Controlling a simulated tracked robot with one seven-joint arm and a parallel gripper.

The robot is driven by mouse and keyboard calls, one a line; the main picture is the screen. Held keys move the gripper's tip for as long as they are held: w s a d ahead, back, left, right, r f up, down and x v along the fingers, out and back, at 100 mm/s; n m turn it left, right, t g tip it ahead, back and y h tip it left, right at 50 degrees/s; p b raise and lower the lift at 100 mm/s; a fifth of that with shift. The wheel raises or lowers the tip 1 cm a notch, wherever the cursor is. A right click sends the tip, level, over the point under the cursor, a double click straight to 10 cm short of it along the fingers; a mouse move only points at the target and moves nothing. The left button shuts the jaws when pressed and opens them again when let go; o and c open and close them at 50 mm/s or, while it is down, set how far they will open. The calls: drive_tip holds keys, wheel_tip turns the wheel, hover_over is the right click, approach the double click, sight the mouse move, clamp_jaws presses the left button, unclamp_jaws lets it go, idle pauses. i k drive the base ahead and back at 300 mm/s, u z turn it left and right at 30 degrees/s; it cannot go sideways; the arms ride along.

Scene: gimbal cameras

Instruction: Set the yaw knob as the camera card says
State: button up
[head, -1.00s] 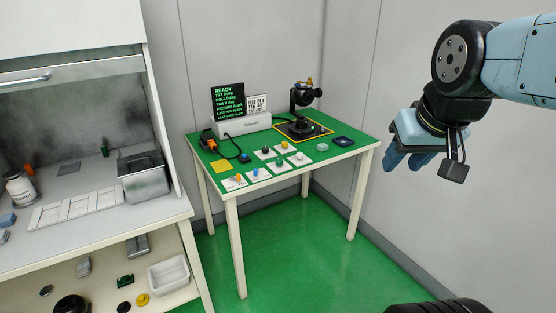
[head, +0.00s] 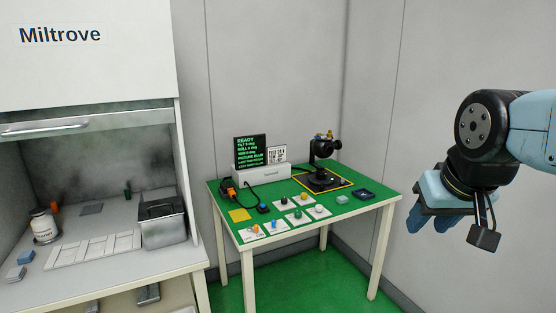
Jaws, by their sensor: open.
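The green-topped table (head: 350,204) stands ahead at the middle of the head view. On it, a black gimbal camera (head: 322,160) stands on a dark square base outlined in yellow. Several knobs on white cards sit at the front, among them an orange knob (head: 255,228) and a blue knob (head: 273,223). Which one is yaw is too small to read. A white printed card (head: 277,154) stands beside a black screen (head: 251,150) with green text headed READY; the card's print is unreadable. My gripper (head: 434,222) hangs at the right, open and empty, well apart from the table.
A fume hood (head: 88,50) and its bench with a metal bin (head: 163,230) and a white jar (head: 43,226) stand at the left. Walls close in behind and right.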

sight(298, 213)
drive_tip(key=u, duration=0.05)
drive_tip(key=k, duration=0.4)
drive_tip(key=u, duration=0.35)
drive_tip(key=i, duration=1.5)
drive_tip(key=z, duration=0.6)
